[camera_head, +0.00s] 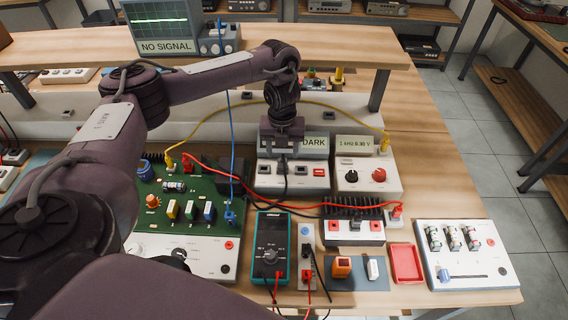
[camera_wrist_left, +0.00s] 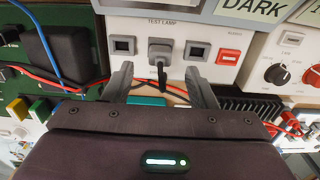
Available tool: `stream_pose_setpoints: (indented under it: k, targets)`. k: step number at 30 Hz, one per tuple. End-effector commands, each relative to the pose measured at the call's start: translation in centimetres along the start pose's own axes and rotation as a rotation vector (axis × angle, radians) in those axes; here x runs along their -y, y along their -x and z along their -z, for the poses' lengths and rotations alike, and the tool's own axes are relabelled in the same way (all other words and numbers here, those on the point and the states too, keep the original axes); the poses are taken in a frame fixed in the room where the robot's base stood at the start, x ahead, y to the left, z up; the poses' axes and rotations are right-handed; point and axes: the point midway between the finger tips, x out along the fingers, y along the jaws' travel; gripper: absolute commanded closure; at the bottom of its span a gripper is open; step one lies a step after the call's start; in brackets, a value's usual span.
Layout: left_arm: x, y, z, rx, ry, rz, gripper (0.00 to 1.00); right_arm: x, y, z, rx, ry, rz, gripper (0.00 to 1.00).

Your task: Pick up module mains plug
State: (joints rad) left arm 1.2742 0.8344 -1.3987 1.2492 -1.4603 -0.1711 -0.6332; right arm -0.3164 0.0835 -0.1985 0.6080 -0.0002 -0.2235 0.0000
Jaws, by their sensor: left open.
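A grey mains plug (camera_wrist_left: 161,51) with a dark cable sits in the middle of the white test lamp module's front panel (camera_wrist_left: 130,20). It shows small below my gripper in the head view (camera_head: 283,161). My left gripper (camera_wrist_left: 160,84) is open and empty. Its two fingers point at the panel, one to each side of the plug's cable, short of the plug body. In the head view my left gripper (camera_head: 283,147) hangs in front of the module, hiding part of its top. My right gripper is in neither view.
A module with a red knob (camera_head: 379,175) stands to the right, a green circuit board (camera_head: 205,185) to the left. Red leads (camera_head: 330,204) and a blue cable (camera_head: 233,120) run close by. A teal multimeter (camera_head: 271,247) and a red tray (camera_head: 405,263) lie in front.

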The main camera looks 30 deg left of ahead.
Motion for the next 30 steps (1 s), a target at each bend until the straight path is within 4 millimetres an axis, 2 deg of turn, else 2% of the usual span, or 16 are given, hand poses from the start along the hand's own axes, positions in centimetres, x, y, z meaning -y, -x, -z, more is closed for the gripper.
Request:
stream_pose_setpoints:
  k: [2, 5, 9, 13, 19, 25, 30]
  targets:
    - [-0.1, -1.1, 0.1, -0.003, 0.002, -0.001, 0.48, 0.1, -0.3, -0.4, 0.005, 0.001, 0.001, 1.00]
    - [-0.2, -2.6, 0.2, -0.004, 0.002, 0.000, 0.48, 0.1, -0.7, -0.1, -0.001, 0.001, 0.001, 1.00]
    - [-0.2, -4.1, 0.2, -0.002, 0.001, -0.001, 0.48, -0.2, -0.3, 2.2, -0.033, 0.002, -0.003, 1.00]
    - [-0.2, -4.8, 0.2, -0.001, 0.001, -0.001, 0.48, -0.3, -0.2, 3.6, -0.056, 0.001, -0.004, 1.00]
    - [-0.2, -4.8, 0.1, 0.000, 0.001, 0.000, 0.48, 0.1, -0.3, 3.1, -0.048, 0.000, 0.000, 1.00]
    - [-0.2, -4.8, 0.1, 0.000, 0.001, 0.000, 0.74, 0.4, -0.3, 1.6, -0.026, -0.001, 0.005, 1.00]
    - [-0.2, -4.8, 0.1, 0.000, 0.001, 0.000, 0.94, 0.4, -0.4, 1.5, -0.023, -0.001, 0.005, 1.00]
